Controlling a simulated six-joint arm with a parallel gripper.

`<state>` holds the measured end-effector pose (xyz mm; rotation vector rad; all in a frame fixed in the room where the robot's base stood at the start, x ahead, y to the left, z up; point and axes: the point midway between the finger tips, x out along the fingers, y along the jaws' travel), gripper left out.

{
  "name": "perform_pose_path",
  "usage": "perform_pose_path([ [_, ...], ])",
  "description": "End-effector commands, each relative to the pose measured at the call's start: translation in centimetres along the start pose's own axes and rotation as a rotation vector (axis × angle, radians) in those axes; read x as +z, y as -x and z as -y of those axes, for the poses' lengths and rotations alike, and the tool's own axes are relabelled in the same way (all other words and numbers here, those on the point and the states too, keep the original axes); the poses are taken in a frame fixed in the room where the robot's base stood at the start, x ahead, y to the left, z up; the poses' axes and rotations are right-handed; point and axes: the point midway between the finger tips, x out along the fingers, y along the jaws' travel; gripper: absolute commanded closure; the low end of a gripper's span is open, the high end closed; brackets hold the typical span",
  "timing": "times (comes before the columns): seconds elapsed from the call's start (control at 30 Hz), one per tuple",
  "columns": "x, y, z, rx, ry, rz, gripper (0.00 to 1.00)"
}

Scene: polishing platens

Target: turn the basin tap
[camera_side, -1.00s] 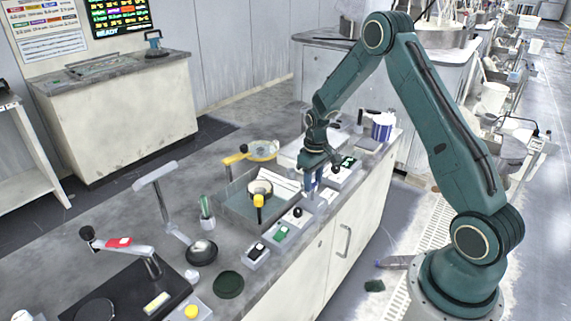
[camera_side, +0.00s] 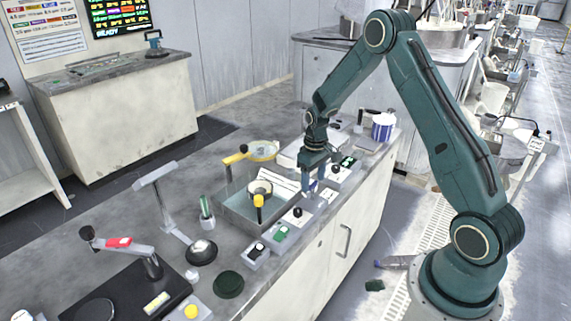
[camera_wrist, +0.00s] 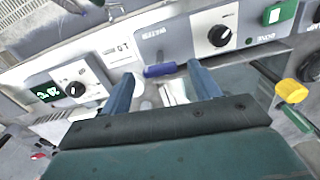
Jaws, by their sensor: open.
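My gripper (camera_side: 314,183) points down over the right end of the basin (camera_side: 236,224), above the bench's front strip of control panels. Its two blue-grey fingers are open, and the gap between them also shows in the wrist view (camera_wrist: 161,75). A short blue lever (camera_wrist: 160,70), which looks like the basin tap, lies crosswise between the fingertips in the wrist view. I cannot tell whether a finger touches it. In the side view the fingers hide or blend with this lever.
Panels with black knobs, one (camera_wrist: 219,35) by the lever and one (camera_wrist: 76,89) beside a green display, sit close to the fingers.

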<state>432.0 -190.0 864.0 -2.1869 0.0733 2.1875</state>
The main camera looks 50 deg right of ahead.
Motion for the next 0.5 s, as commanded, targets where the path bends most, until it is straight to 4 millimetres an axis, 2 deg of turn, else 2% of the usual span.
perform_pose_path([
  [0.27,-0.1,3.2,0.0,0.002,0.0,-0.005,0.38],
  [0.5,-0.1,7.3,0.0,0.002,0.0,-0.006,0.38],
])
